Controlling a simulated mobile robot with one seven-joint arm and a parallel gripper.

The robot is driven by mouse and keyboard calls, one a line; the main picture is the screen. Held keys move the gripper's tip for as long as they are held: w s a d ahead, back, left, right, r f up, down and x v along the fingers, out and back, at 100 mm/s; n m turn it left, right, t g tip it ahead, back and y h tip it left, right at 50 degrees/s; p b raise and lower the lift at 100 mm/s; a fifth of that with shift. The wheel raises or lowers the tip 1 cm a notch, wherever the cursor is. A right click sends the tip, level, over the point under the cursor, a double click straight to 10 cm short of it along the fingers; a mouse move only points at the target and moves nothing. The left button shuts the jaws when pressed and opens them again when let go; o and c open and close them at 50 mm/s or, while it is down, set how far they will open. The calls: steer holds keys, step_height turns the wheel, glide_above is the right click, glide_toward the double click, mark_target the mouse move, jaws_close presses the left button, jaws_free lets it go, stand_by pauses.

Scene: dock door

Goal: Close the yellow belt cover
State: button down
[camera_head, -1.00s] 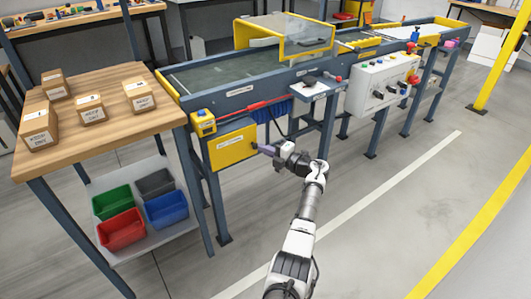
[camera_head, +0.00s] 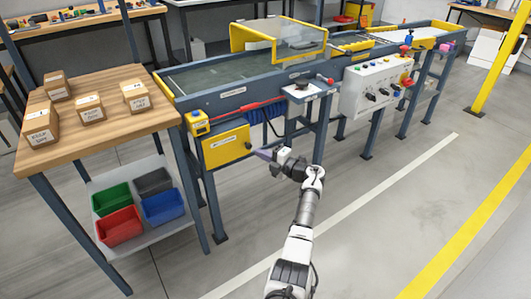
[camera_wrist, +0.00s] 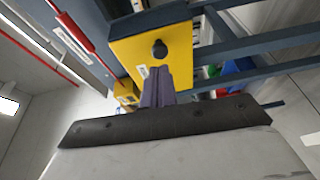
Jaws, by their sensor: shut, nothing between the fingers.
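The yellow belt cover is a flat yellow panel (camera_head: 222,147) with a white label and a black knob (camera_head: 248,146) near its right edge, on the side of the conveyor. In the wrist view the cover (camera_wrist: 178,47) fills the upper middle, with the knob (camera_wrist: 160,49) facing the camera. I cannot tell whether the panel sits fully flush with the frame. My gripper (camera_head: 257,153) has purple fingers, shut and empty, just right of and slightly below the knob. In the wrist view the fingertips (camera_wrist: 157,72) point at the cover just below the knob and appear apart from it.
A red rod (camera_head: 232,111) and a yellow box (camera_head: 198,123) are by the cover. A clear yellow-framed hood (camera_head: 280,38) sits above the belt. A control box (camera_head: 378,87) is to the right. A wooden table (camera_head: 110,129) with cartons stands left.

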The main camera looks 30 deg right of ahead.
steer(key=s+d+b, duration=0.1)
steer(key=s+d, duration=0.6)
steer(key=shift+s, duration=0.35)
steer(key=shift+r, duration=0.1)
